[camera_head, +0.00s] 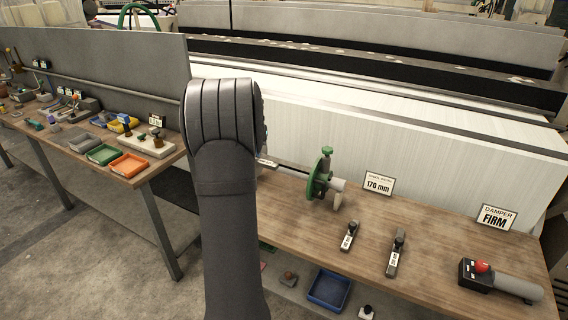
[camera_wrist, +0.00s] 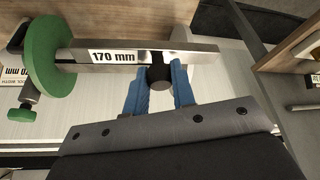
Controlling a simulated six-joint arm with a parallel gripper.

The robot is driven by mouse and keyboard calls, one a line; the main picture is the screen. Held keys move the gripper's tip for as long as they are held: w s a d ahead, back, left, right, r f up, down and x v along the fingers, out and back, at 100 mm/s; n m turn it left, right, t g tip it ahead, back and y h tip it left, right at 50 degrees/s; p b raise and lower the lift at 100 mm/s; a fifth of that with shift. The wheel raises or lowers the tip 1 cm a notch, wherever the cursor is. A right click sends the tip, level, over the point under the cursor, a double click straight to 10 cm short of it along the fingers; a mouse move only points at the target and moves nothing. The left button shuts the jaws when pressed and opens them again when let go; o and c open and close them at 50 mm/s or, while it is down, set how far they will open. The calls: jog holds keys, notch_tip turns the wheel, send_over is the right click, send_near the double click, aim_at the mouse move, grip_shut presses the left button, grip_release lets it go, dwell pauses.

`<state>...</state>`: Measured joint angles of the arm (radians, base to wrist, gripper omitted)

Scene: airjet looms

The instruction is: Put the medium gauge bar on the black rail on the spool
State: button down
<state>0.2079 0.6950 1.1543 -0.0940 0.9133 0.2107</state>
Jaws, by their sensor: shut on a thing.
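The held gauge bar is a grey metal bar labelled 170 mm (camera_wrist: 190,46) with a black knob (camera_wrist: 159,76). In the wrist view my gripper (camera_wrist: 159,84) has its blue fingers shut on that knob. The bar lies alongside the spool's shaft, its left end at the green disc (camera_wrist: 47,68); I cannot tell whether it touches or rests on the rail. My gripper is hidden there.
Two other gauge bars (camera_head: 349,236) (camera_head: 396,253) lie on the wooden bench (camera_head: 440,235). A 170 mm card (camera_head: 378,184), a FIRM card (camera_head: 497,217) and a damper with a red knob (camera_head: 500,277) stand to the right. A blue bin (camera_head: 329,290) is below the front edge.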

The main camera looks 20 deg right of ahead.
jog(key=w+d+r, duration=0.2)
jog(key=d, duration=0.5)
jog(key=w+d+r, duration=0.1)
jog(key=d+r, duration=0.2)
jog(key=d, duration=0.3)
send_over(289, 164)
notch_tip(289, 164, down, 10)
jog(key=shift+f, duration=0.1)
jog(key=shift+f, duration=0.1)
jog(key=c, duration=1.2)
grip_release()
jog(key=v, duration=1.2)
